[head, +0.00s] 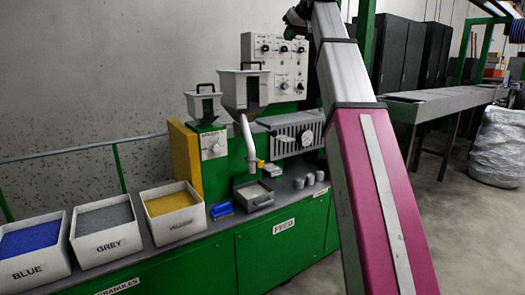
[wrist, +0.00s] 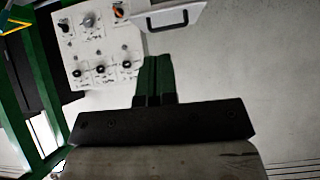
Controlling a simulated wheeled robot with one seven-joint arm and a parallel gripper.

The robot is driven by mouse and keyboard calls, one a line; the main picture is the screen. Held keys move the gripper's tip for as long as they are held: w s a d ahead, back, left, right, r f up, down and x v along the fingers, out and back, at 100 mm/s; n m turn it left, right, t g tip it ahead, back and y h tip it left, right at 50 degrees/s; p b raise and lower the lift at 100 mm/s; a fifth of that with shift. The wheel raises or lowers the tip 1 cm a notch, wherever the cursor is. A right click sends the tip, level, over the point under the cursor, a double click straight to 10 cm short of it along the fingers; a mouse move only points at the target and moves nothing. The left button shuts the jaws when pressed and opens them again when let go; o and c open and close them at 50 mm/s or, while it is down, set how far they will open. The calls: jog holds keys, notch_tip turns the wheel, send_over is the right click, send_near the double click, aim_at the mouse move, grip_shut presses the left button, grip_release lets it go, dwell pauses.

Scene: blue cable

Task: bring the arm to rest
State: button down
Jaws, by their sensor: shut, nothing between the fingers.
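My arm (head: 375,190), with a magenta lower link and grey upper links, rises through the right half of the head view. Its upper end reaches the top edge, where a dark part of the wrist shows beside the control panel. My gripper (wrist: 155,62) shows in the wrist view with its two dark green fingers together and nothing between them. It points toward the plain wall and touches nothing that I can see. In the head view the fingertips cannot be made out.
A green machine bench holds bins of blue (head: 30,240), grey (head: 104,216) and yellow (head: 170,200) granules. A hopper (head: 246,88), a control panel (head: 278,62), a small tray (head: 253,196) and a blue scoop (head: 221,210) are there too. A conveyor (head: 445,100) stands at right.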

jog(key=d+f+m+g+h, duration=0.1)
jog(key=d+f+m+g, duration=0.1)
jog(key=f, duration=2.1)
jog(key=d+f+m+g+h, duration=0.2)
jog(key=f, duration=2)
jog(key=s+d+f+m+g, duration=0.1)
jog(key=s+f, duration=0.6)
jog(key=f, duration=0.5)
jog(key=s+d+f+g+h, duration=0.1)
jog(key=s+d+f, duration=0.1)
jog(key=s+f, duration=0.6)
jog(key=s+d+f+m+g+h, duration=0.1)
jog(key=s+f, duration=0.6)
jog(key=f, duration=0.9)
jog(key=shift+s+d+f+m+g, duration=0.3)
jog(key=shift+s+d+g, duration=0.1)
jog(key=shift+d+g, duration=0.2)
